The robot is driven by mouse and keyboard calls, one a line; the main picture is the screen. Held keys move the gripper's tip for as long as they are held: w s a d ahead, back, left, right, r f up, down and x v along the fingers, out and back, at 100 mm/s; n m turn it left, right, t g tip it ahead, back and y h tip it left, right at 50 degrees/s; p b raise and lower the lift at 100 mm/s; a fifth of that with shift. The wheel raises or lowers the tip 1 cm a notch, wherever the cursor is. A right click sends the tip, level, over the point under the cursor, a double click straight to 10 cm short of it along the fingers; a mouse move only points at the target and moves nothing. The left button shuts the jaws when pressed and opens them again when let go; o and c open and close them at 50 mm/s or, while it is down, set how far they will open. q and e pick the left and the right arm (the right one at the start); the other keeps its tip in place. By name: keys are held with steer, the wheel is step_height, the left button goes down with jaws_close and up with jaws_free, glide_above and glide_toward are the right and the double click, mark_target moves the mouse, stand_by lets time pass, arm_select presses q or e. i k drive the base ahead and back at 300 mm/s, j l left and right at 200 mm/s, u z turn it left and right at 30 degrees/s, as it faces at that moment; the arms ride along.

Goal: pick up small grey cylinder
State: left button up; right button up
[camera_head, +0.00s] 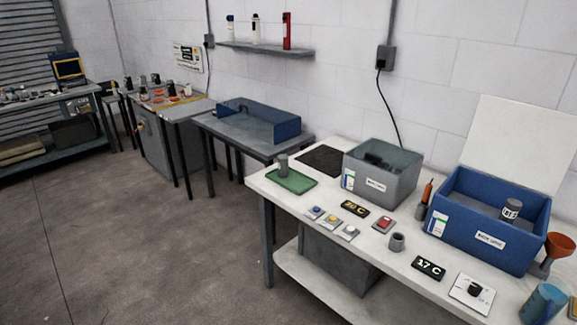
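A small grey cylinder (283,166) stands upright at the far left end of the white table, at the back edge of a green tray (291,184). A second short grey cylinder (397,243), which looks hollow at the top, stands on the table in front of the blue bin. A grey cylinder with a pale label (511,210) is inside the blue bin (485,240). Neither of my grippers shows in the head view.
A grey bin (383,176) with dark contents stands behind small buttons (331,220) and displays (355,208). An orange-handled tool (425,200) stands beside the blue bin. An orange funnel (558,248) and a blue beaker (543,304) are at the right. The floor at left is clear.

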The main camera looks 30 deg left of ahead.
mark_target(282, 160)
steer(key=i+j, duration=0.15)
steer(key=j, duration=0.25)
steer(key=i+j+z, duration=0.1)
steer(key=j, duration=0.25)
steer(key=i+j+z, duration=0.35)
steer(key=j, duration=0.75)
steer(key=i+j+z, duration=0.1)
steer(key=j+z, duration=0.25)
steer(key=j, duration=0.8)
steer(key=j+z, duration=0.35)
steer(key=j, duration=0.85)
